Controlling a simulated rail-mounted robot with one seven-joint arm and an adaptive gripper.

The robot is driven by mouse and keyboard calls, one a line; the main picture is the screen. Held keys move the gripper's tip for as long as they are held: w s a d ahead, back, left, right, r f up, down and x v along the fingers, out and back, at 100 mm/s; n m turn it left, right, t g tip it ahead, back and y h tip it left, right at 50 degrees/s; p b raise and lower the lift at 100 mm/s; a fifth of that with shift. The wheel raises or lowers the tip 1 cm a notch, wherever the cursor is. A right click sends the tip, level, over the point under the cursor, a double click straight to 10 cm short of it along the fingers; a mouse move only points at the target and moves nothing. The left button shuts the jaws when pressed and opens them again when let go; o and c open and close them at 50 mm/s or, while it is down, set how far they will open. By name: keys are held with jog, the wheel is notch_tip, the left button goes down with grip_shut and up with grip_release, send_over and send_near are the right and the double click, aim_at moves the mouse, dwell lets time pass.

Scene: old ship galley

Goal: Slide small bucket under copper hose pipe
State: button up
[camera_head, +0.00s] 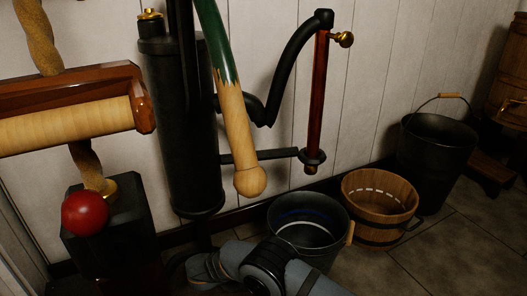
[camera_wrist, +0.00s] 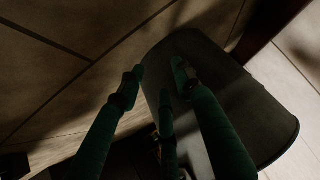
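The copper hose pipe (camera_head: 318,95) hangs upright by the wall, its lower end above and behind the buckets. A dark metal bucket (camera_head: 322,262) with a blue band inside stands nearest, slightly below the pipe's end in the picture. A small wooden bucket (camera_head: 372,228) stands to its right. Which one the task calls small is not certain. Contact cannot be told.
A taller black bucket (camera_head: 436,145) with a raised handle stands at the far right by the wall. Tiled floor (camera_head: 450,240) is clear at the front right.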

jog(key=shift+w+d+f, duration=0.2)
jog(key=shift+w+f, duration=0.05)
jog(key=shift+f, duration=0.05)
jog(key=shift+w+d, duration=0.8)
jog(key=shift+d, duration=0.2)
jog(key=shift+w+d, duration=0.75)
jog(key=shift+d, duration=0.25)
jog(key=shift+w+d, duration=0.7)
jog(key=shift+d, duration=0.15)
jog(key=s+a+r+p, duration=0.1)
jog(key=s+a+r, duration=0.2)
jog(key=s+a, duration=0.3)
jog(key=shift+s+a+p, duration=0.3)
jog(key=shift+a, duration=0.75)
